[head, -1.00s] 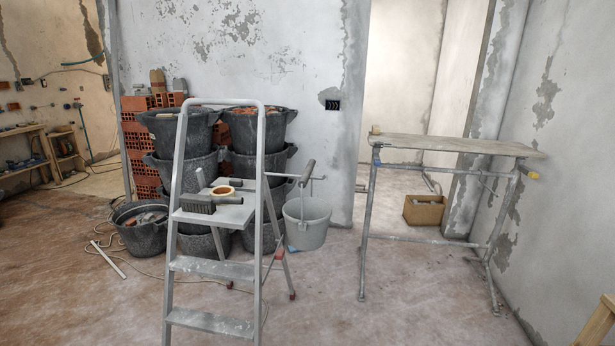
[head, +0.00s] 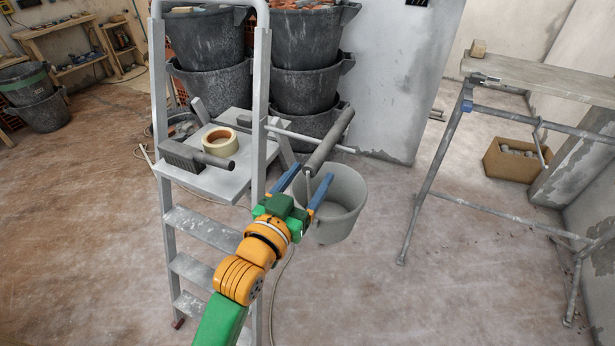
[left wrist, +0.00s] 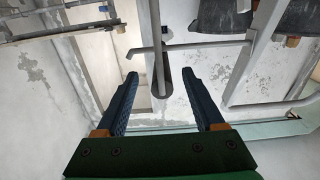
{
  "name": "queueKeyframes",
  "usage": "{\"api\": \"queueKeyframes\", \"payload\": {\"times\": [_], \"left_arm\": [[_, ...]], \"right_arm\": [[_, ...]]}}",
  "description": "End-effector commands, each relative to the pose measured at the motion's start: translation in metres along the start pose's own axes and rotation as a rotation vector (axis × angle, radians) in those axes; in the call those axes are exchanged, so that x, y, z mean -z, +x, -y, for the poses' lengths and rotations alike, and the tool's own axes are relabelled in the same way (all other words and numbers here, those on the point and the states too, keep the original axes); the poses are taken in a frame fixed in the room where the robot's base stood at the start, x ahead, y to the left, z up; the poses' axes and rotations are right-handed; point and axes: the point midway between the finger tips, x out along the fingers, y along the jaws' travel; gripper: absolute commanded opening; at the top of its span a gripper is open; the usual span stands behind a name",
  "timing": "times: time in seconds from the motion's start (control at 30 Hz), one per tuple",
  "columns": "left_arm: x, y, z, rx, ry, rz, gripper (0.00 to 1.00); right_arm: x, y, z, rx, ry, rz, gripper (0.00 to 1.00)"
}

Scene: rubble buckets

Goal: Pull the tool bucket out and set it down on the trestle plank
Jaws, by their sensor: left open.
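The tool bucket (head: 343,215) is a light grey pail hanging upright beside the right side of the stepladder (head: 262,120). Its dark grey handle grip (head: 335,132) is raised at the ladder's side bar (head: 315,141). My left gripper (head: 306,184) is open at the lower end of the grip, above the bucket's rim. In the left wrist view the dark grip (left wrist: 162,84) shows between the two blue fingers, apart from both. The trestle plank (head: 545,79) lies level on its metal trestle at the right. My right gripper is not in view.
Stacked black rubble buckets (head: 305,85) stand behind. A cardboard box (head: 515,160) is behind the trestle. Floor between ladder and trestle is clear.

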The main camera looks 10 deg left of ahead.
Motion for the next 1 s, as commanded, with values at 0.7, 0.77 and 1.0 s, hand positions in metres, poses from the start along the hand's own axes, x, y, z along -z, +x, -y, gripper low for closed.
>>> {"api": "queueKeyframes", "payload": {"times": [0.7, 0.77, 1.0], "left_arm": [[0.000, 0.066, 0.000, 0.001, 0.000, -0.001, 0.59], [0.000, 0.066, 0.000, 0.001, 0.000, -0.001, 0.43], [0.000, 0.066, 0.000, 0.001, 0.000, -0.001, 0.00]], "right_arm": [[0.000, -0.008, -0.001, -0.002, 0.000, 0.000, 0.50], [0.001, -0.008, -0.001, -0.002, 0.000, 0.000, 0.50], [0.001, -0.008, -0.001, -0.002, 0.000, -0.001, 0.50]]}}
